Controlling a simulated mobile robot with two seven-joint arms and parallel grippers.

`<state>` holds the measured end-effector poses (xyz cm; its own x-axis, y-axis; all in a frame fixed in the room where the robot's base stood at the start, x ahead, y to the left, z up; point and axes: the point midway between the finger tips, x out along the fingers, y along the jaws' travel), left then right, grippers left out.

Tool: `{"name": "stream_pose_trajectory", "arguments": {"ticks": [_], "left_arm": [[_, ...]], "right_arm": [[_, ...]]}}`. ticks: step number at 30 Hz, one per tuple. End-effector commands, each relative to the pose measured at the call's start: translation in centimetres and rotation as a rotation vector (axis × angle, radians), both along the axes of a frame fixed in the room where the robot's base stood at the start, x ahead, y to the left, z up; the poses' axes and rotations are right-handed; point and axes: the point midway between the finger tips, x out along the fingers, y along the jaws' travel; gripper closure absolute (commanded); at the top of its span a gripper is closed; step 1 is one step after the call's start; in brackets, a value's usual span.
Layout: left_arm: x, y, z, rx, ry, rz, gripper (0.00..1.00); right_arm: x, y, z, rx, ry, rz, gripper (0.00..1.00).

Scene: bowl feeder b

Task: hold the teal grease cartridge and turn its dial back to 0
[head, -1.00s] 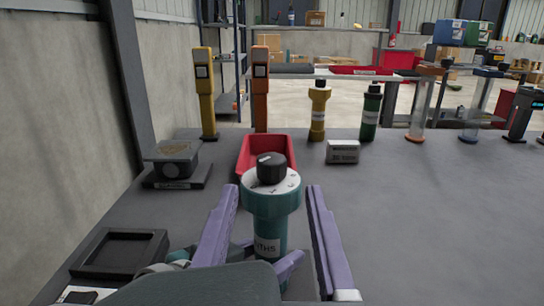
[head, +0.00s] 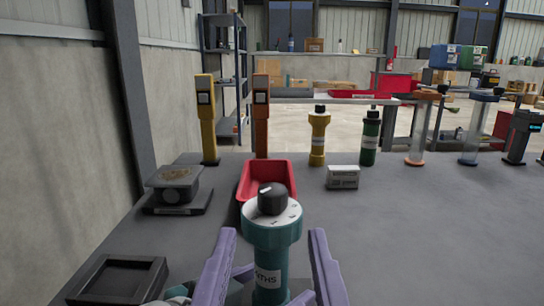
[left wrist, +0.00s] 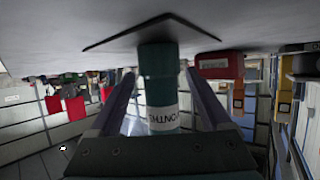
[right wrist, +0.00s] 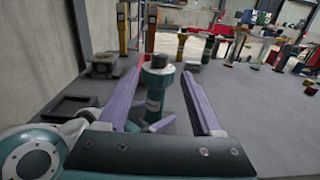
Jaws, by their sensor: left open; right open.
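The teal grease cartridge (head: 270,238) stands upright on the table, with a black dial (head: 272,198) on a white marked ring. A white mark on the dial points toward the upper left; the ring's figures are too small to read. My right gripper (head: 272,236) is open, its long purple fingers either side of the cartridge and apart from it. My left gripper (head: 272,285) is lower, open around the body. The left wrist view, upside down, shows the cartridge (left wrist: 158,85) between the left fingers; contact is unclear. The right wrist view shows the cartridge (right wrist: 156,88) between the right fingers.
A red bin (head: 254,182) sits just behind the cartridge. A black square tray (head: 118,280) and a dark scale-like device (head: 176,190) stand to the left. A small white labelled block (head: 342,178) and yellow (head: 319,138) and green (head: 370,140) cartridges stand behind.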

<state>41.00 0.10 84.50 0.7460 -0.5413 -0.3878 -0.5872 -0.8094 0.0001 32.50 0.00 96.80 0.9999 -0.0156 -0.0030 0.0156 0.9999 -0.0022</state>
Motion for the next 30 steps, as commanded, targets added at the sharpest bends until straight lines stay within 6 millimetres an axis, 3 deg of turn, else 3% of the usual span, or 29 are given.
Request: {"name": "stream_pose_trajectory", "arguments": {"ticks": [8, 21, 30], "left_arm": [[-0.9, 0.7, 0.5, 0.0, -0.003, 0.001, 0.18], [-7.1, 5.1, 3.6, 0.003, 0.0, -0.002, 0.18], [-9.4, 6.9, 4.6, 0.002, 0.001, 0.0, 0.18]], "right_arm": [[0.0, 0.0, 0.0, 0.0, 0.0, 0.0, 0.33], [0.0, 0.0, 0.0, 0.0, 0.0, 0.0, 0.33], [0.0, 0.0, 0.1, 0.0, 0.0, 0.0, 0.33]]}}
